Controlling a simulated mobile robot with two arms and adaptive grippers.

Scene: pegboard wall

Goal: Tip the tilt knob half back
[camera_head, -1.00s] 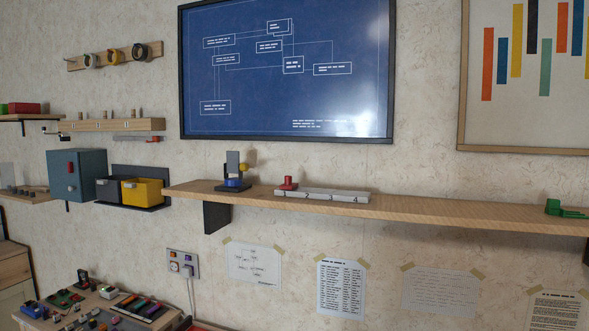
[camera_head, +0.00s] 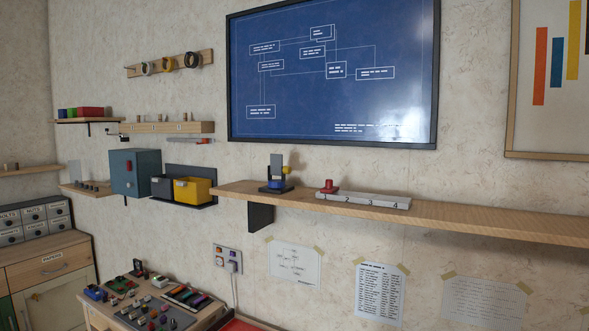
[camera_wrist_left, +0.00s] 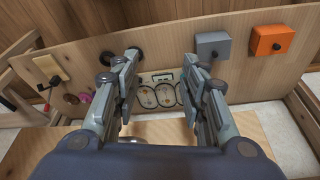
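A small stand with an upright grey plate (camera_head: 276,165), a yellow knob (camera_head: 287,170) at its side and a blue part (camera_head: 276,185) at its base sits on the left part of the long wooden shelf (camera_head: 470,218). I cannot tell for sure that the yellow knob is the tilt knob, nor how far it is tipped. My left gripper (camera_wrist_left: 160,72) shows only in the left wrist view, open and empty, its fingers apart in front of a wooden panel (camera_wrist_left: 225,85). My right gripper is not in view.
A red knob piece (camera_head: 328,186) and a grey numbered strip (camera_head: 375,201) lie on the shelf right of the stand. A yellow bin (camera_head: 194,190) and a blue-grey box (camera_head: 130,172) are to its left. A cluttered bench (camera_head: 95,309) stands below.

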